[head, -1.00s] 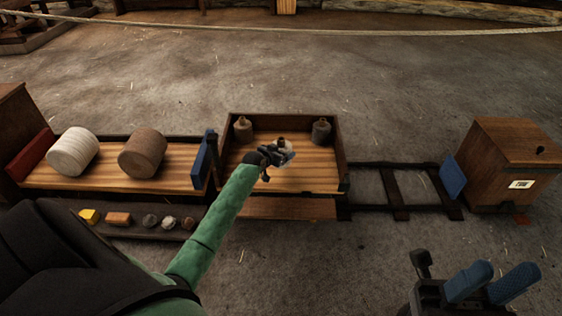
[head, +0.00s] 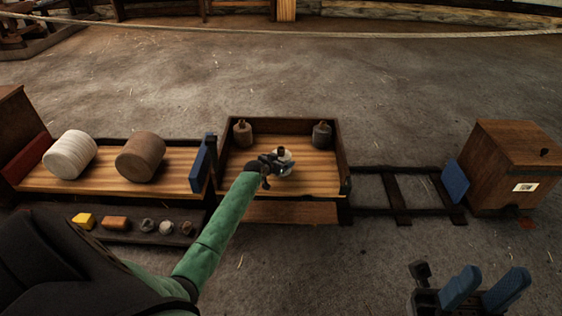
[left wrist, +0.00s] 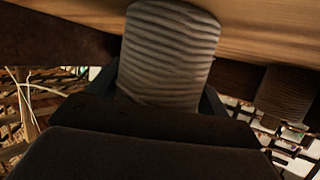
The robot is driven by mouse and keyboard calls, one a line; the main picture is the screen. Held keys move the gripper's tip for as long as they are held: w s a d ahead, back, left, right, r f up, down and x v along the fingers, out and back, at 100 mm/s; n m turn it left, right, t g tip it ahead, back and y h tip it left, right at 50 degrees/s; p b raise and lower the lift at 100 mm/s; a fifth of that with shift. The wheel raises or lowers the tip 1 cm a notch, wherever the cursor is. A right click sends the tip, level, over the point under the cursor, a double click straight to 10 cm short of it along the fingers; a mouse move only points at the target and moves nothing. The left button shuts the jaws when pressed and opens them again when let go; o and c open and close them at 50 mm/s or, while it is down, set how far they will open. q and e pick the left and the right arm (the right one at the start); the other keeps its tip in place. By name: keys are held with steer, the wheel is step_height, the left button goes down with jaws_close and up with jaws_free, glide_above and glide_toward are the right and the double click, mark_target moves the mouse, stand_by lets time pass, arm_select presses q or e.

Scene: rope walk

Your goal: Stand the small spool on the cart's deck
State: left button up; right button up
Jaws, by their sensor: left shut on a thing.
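The small spool (head: 284,154) is pale with a dark top and stands about upright over the cart's open front half. In the left wrist view the wound spool (left wrist: 168,50) fills the middle. My left gripper (head: 277,166) is shut on it, partly covering it. The cart's deck (head: 310,182) is pale planks inside dark wooden walls. The spool's lower end is hidden in the head view, so I cannot tell whether it touches the deck. My right gripper (head: 485,289), with two blue fingers apart, is open and empty at lower right.
Two small spools, one brownish (head: 242,133) and one grey (head: 322,134), stand in the cart's back corners. A white roll (head: 70,155) and a brown roll (head: 141,157) lie on the left cart. Rails (head: 400,190) lead right to a wooden box (head: 512,165).

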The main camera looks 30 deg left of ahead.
arm_select(q)
steer(key=o, duration=1.2)
steer(key=shift+c, duration=0.2)
